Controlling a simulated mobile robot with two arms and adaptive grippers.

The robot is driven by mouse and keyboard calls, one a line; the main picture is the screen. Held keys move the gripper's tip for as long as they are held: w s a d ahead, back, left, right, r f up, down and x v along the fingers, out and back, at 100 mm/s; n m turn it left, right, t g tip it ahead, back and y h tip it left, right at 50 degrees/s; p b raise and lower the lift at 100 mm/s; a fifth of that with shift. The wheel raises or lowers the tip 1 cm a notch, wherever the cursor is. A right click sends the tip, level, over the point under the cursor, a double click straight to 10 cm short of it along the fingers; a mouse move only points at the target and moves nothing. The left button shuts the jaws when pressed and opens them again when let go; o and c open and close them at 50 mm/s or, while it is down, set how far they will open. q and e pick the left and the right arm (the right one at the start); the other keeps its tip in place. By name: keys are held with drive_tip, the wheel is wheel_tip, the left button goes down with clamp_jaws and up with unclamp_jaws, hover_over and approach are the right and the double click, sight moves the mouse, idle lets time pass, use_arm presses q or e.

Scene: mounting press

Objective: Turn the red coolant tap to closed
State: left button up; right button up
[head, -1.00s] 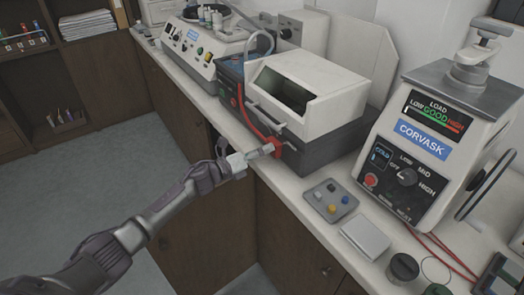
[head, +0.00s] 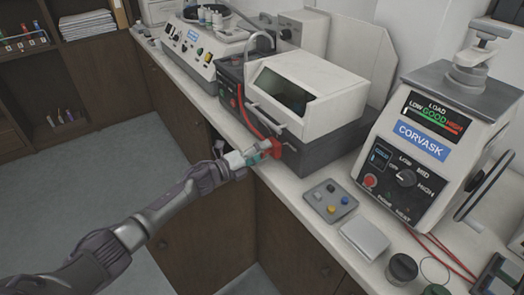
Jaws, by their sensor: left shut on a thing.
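The red coolant tap (head: 276,148) sits at the front lower edge of the white-topped cutting machine (head: 312,85), where a red hose comes down to it. My left gripper (head: 262,151) is at the tap, reaching in from the left, and is shut on it. The fingers cover part of the tap, so its exact handle angle is hard to read. My right gripper is not in view.
The mounting press (head: 452,135) marked CORVASK stands to the right. A grey tray with small coloured pieces (head: 329,201), a pale flat box (head: 365,239) and a dark round jar (head: 402,268) lie on the bench. Floor at left is clear.

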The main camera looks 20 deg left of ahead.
use_arm(q)
drive_tip(key=n+p, duration=0.1)
drive_tip(key=n, duration=0.5)
drive_tip(key=shift+f+n, duration=0.15)
drive_tip(key=shift+n, duration=0.15)
drive_tip(key=n+p, duration=0.1)
drive_tip(key=n, duration=0.3)
drive_tip(key=shift+f+n, duration=0.15)
drive_tip(key=shift+n, duration=0.15)
drive_tip(key=shift+s+n, duration=0.1)
drive_tip(key=shift+n, duration=0.6)
drive_tip(key=shift+f, duration=0.1)
drive_tip(key=o, duration=1.2)
drive_tip(key=shift+c, duration=0.2)
drive_tip(key=v, duration=1.2)
